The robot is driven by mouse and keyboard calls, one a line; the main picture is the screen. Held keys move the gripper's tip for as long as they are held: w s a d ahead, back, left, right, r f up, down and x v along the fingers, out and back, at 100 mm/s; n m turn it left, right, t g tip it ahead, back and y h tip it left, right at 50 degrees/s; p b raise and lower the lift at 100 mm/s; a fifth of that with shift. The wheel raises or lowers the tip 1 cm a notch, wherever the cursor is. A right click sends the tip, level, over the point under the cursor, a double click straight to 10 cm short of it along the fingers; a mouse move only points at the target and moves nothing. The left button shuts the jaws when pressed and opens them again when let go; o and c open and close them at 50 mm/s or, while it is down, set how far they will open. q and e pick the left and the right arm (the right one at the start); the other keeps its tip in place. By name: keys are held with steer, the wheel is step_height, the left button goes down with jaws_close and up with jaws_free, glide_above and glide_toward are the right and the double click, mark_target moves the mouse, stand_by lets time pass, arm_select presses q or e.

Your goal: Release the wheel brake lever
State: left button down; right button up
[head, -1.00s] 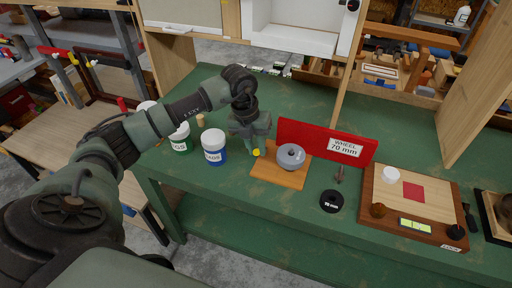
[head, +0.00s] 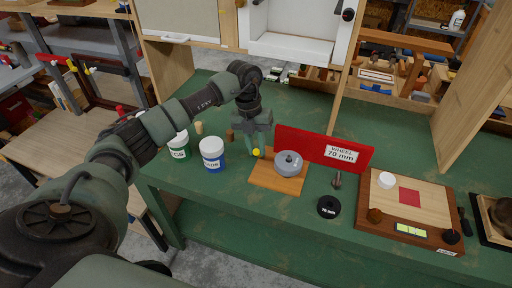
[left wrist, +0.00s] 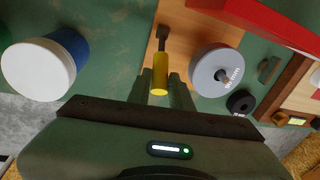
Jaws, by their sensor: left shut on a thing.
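The brake lever has a yellow grip (left wrist: 160,74) on a dark arm, and its yellow end shows in the head view (head: 256,153). My left gripper (head: 257,148) is shut on the yellow grip. In the left wrist view the grip lies between my fingertips (left wrist: 165,88). The grey wheel (head: 288,164) sits on a wooden board (head: 268,180), right of the lever, with a small spindle at its centre. It also shows in the left wrist view (left wrist: 217,62). My right gripper is not in view.
A red sign (head: 322,151) reading "WHEEL 70 mm" stands behind the wheel. A blue jar (head: 212,157) and a green jar (head: 179,147) stand left. A black ring (head: 328,207) and a wooden tray (head: 412,218) lie right. The green bench (head: 230,192) is bare in front.

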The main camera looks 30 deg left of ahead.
arm_select(q)
steer(key=shift+w+a+r, duration=0.1)
steer(key=shift+w+r, duration=0.2)
steer(key=shift+w, duration=0.35)
steer(key=shift+w+a+r+g, duration=0.1)
steer(key=shift+w+r+g, duration=0.05)
steer(key=shift+w+g, duration=0.5)
steer(key=shift+s, duration=0.1)
steer(key=c, duration=1.5)
jaws_free()
steer(key=o, duration=0.3)
